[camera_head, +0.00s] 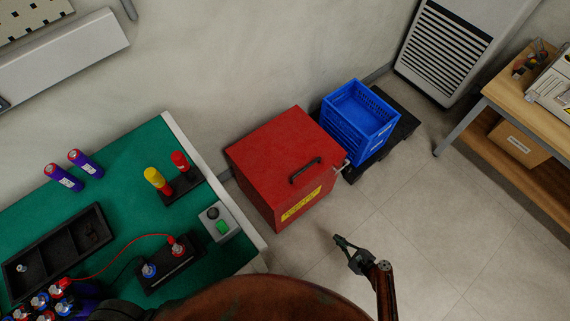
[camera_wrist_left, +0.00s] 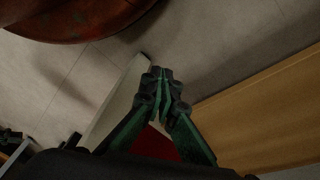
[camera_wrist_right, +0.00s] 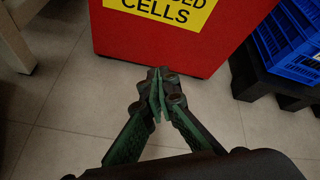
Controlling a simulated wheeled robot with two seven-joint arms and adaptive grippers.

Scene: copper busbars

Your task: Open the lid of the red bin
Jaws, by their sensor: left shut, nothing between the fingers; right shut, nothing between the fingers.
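The red bin (camera_head: 262,192) stands on the floor between the green-topped table and the blue crate. Its lid (camera_head: 272,142) is shut and has a black handle (camera_head: 305,170) near the front edge. A yellow label (camera_head: 301,204) is on its front. My right gripper (camera_head: 338,239) is shut and empty, in front of the bin and apart from the handle. In the right wrist view the shut fingertips (camera_wrist_right: 160,72) are before the bin's red front (camera_wrist_right: 170,45). My left gripper (camera_wrist_left: 160,73) is shut and empty in the left wrist view; the head view does not show it clearly.
The green-topped table (camera_head: 120,165) with batteries and a control box is at the left. A blue crate (camera_head: 358,118) on a black pallet (camera_head: 407,125) stands right beside the bin. A wooden bench (camera_head: 510,110) is at far right. The floor in front of the bin is clear.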

